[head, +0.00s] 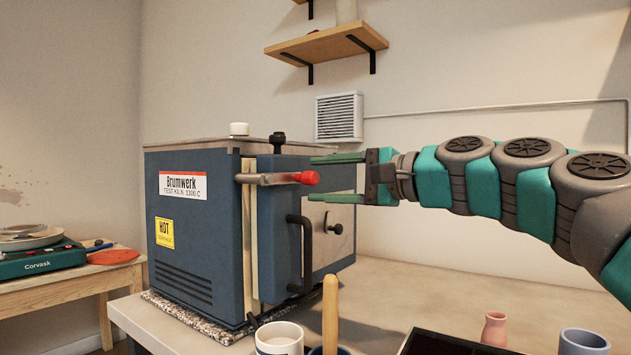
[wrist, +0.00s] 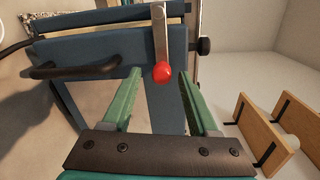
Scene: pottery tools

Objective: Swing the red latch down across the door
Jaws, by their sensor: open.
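The latch is a metal bar (head: 270,179) with a red knob (head: 307,178), near the top of the blue kiln (head: 200,220). It sticks out roughly level, toward my gripper. The door (head: 280,225) has a black bar handle (head: 304,250) and stands against the kiln body along a pale strip; I cannot tell whether it is fully closed. My gripper (head: 325,178) is open, its green fingers pointing at the latch, one above and one below the knob in the head view. In the wrist view the red knob (wrist: 162,72) shows between the fingertips, with no clear contact.
A white mug (head: 279,340), a wooden-handled tool (head: 330,315), a dark tray (head: 445,343) and a pink vase (head: 494,328) stand at the table's front. A wall shelf (head: 325,45) hangs above. The table right of the kiln, under my arm, is clear.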

